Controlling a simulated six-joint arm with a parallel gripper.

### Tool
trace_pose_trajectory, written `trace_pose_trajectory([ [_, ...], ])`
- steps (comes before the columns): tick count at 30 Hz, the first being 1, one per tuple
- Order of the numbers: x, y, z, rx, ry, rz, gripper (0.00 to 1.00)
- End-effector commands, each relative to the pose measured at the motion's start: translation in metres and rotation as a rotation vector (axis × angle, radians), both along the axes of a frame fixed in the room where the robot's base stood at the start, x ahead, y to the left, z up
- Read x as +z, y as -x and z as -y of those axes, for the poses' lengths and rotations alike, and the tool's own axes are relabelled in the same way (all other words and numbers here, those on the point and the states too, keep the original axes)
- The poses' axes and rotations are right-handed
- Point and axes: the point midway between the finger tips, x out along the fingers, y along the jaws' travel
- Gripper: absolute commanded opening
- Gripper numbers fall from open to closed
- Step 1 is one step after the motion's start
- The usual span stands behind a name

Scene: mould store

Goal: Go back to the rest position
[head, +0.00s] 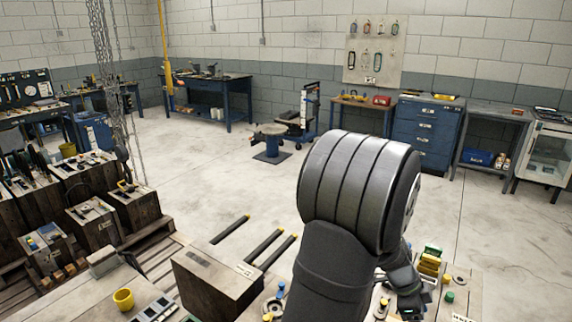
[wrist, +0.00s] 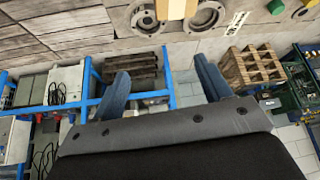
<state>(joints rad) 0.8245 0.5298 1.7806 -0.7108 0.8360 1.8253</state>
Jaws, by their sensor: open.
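My arm rises large and dark in the front right of the head view. My gripper (head: 408,296) is partly hidden behind it, low over a table surface with small parts. In the wrist view my gripper (wrist: 161,68) shows two blue-grey fingers spread wide apart. Nothing is between them. Below the gap the wrist view shows blue racking (wrist: 167,80) and a wooden pallet stack further off. The fingertips touch nothing that I can make out.
Green and yellow parts (head: 430,262) lie close by my gripper. Round metal rings (wrist: 205,14) lie at the table edge. Chains (head: 103,60) hang at left.

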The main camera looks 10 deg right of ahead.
Motion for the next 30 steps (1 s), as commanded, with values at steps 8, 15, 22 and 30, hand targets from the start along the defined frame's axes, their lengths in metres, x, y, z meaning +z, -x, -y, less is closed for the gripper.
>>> trace_pose_trajectory([
  [8,-0.001,-0.055,-0.018,0.164,0.0,0.0,0.71],
  [15,-0.002,-0.099,-0.038,0.301,0.0,-0.001,0.71],
  [22,-0.002,-0.139,-0.06,0.428,0.001,0.001,0.71],
  [30,-0.003,-0.183,-0.091,0.579,0.0,0.001,0.71],
])
